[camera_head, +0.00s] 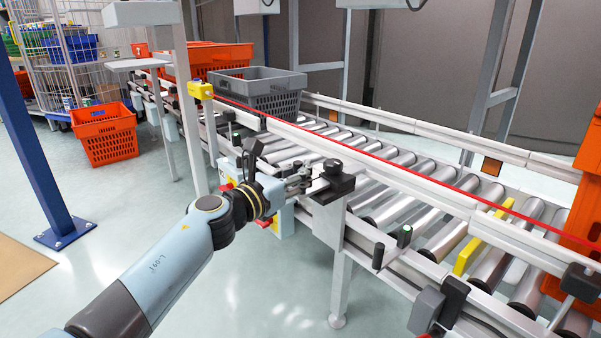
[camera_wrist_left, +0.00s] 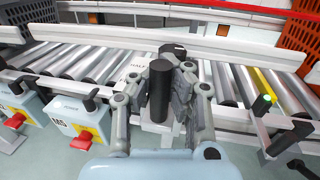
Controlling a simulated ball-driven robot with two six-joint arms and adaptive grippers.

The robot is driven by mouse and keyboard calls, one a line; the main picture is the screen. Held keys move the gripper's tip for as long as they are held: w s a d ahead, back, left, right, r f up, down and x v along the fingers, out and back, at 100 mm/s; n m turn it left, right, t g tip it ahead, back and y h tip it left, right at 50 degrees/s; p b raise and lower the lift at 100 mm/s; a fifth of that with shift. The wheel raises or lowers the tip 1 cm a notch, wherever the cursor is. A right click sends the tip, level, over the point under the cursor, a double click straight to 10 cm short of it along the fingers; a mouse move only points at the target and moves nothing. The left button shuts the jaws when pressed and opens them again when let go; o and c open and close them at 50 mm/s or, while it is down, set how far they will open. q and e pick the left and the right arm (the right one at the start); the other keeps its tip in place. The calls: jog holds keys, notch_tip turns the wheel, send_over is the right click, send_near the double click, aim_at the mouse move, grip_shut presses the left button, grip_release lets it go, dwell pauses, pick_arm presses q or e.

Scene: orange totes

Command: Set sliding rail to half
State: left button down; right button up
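A black upright cylindrical handle (camera_wrist_left: 158,90) stands by the near side of the roller conveyor. In the head view, a dark block with a knob (camera_head: 338,180) sits on the conveyor's near edge at my fingertips. My left gripper (camera_head: 300,182) reaches it from the left. In the left wrist view, the fingers of my left gripper (camera_wrist_left: 160,98) are spread on either side of the black handle, with a gap visible on the left. A long pale rail (camera_head: 370,160) with a red line runs along the conveyor; I cannot tell which part is the sliding rail. My right gripper is out of view.
A grey crate (camera_head: 258,88) and an orange tote (camera_head: 205,58) stand on the conveyor farther back. Another orange tote (camera_head: 104,134) is on the floor. A yellow bar (camera_head: 470,255) crosses the rollers at right. A blue post (camera_head: 32,150) stands at left.

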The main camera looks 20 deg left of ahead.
pick_arm(q)
jog(key=shift+w+d, duration=0.2)
jog(key=shift+w, duration=0.05)
jog(key=c, duration=1.2)
grip_release()
jog(key=shift+s+a, duration=0.1)
jog(key=shift+s, duration=0.25)
jog(key=v, duration=1.1)
jog(key=shift+s, duration=0.15)
